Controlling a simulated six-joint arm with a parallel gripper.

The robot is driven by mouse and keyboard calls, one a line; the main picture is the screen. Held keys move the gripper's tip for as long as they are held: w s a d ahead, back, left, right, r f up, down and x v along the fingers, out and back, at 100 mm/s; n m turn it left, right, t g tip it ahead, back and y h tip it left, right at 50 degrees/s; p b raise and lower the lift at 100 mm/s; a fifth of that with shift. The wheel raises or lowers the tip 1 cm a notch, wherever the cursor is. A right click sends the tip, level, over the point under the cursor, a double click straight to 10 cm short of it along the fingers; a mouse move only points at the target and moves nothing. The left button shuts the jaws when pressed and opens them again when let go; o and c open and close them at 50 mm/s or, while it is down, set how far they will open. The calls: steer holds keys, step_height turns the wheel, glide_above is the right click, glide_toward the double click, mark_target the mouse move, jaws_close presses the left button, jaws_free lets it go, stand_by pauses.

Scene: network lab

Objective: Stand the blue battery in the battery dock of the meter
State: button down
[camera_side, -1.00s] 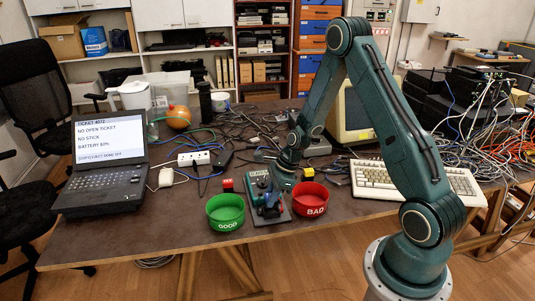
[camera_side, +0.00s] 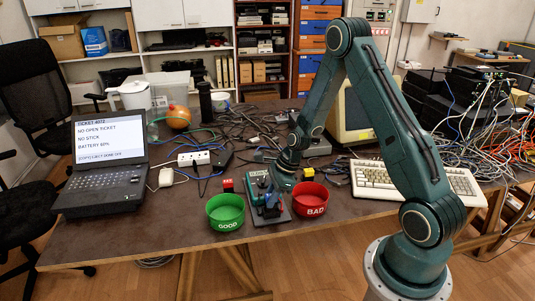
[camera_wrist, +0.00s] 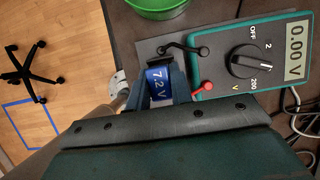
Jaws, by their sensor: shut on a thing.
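The blue battery (camera_wrist: 160,82), marked 7.2 V, is between the fingers of my gripper (camera_wrist: 164,90) in the wrist view. My gripper is shut on it. A black part lies at the battery's far end; I cannot tell whether it is the dock or whether the battery is seated. The green meter (camera_wrist: 225,60) lies beside the battery on a grey base plate (camera_wrist: 150,45), its display reading 0.00 V.
A green GOOD bowl (camera_side: 226,222) stands left of the meter and a red BAD bowl (camera_side: 310,210) right of it, both close. A small red block (camera_side: 228,185) sits behind the green bowl, a yellow one (camera_side: 308,173) behind the red. A black and a red lead (camera_wrist: 203,88) lie beside the battery.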

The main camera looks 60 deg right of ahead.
steer(key=shift+f, duration=1.05)
stand_by(0.6)
steer(key=c, duration=1.2)
jaws_free()
steer(key=shift+o, duration=0.2)
steer(key=shift+r, duration=0.15)
steer(key=v, duration=1.3)
steer(key=shift+r, duration=0.3)
steer(key=shift+s, duration=0.15)
